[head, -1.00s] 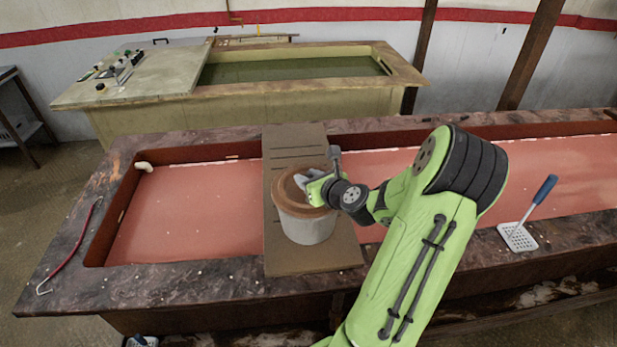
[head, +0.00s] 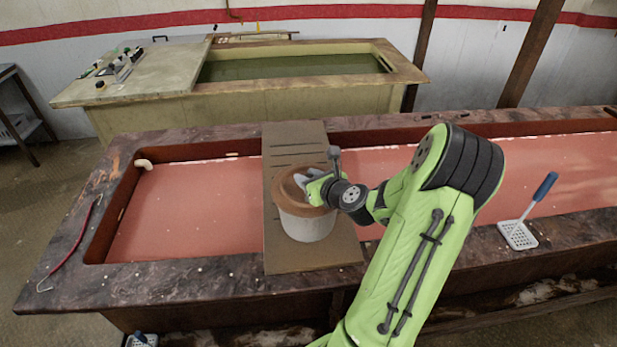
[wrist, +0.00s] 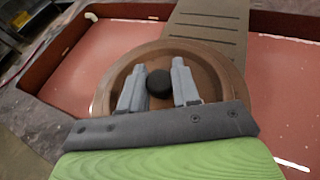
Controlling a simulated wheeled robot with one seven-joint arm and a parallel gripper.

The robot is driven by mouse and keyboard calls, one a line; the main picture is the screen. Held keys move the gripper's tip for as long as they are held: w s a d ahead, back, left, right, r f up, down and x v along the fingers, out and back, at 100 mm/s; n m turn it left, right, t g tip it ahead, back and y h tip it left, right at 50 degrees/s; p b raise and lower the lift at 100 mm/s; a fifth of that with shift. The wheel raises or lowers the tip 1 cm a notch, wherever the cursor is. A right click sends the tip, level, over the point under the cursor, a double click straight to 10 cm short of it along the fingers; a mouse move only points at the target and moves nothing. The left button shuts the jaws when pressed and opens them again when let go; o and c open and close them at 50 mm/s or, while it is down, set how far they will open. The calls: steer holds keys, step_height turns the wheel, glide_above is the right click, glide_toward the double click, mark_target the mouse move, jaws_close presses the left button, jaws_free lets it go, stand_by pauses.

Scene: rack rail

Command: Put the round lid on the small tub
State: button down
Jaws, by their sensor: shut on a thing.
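The small tub (head: 308,226) is grey-white and stands upright on a brown slotted board laid across the red basin. The round brown lid (head: 287,188) lies over the tub's mouth and looks about level; I cannot tell whether it is fully seated. In the wrist view the lid (wrist: 112,82) has a black round knob (wrist: 160,83) at its middle. My gripper (head: 302,178) is above the lid, with its fingers on either side of the knob, shut on it. In the wrist view my gripper (wrist: 159,88) hides the lid's near part, and the tub is out of sight below.
The brown board (head: 310,258) spans the red-floored basin (head: 190,215). A slotted scoop with a blue handle (head: 518,236) lies on the right front rim. A red hooked rod (head: 75,243) lies on the left rim. A second tank (head: 290,70) stands behind.

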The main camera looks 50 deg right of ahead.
steer(key=shift+c, duration=0.8)
jaws_free()
step_height(320, 180, up, 7)
steer(key=p, duration=0.8)
steer(key=shift+r, duration=0.1)
steer(key=shift+a, duration=0.1)
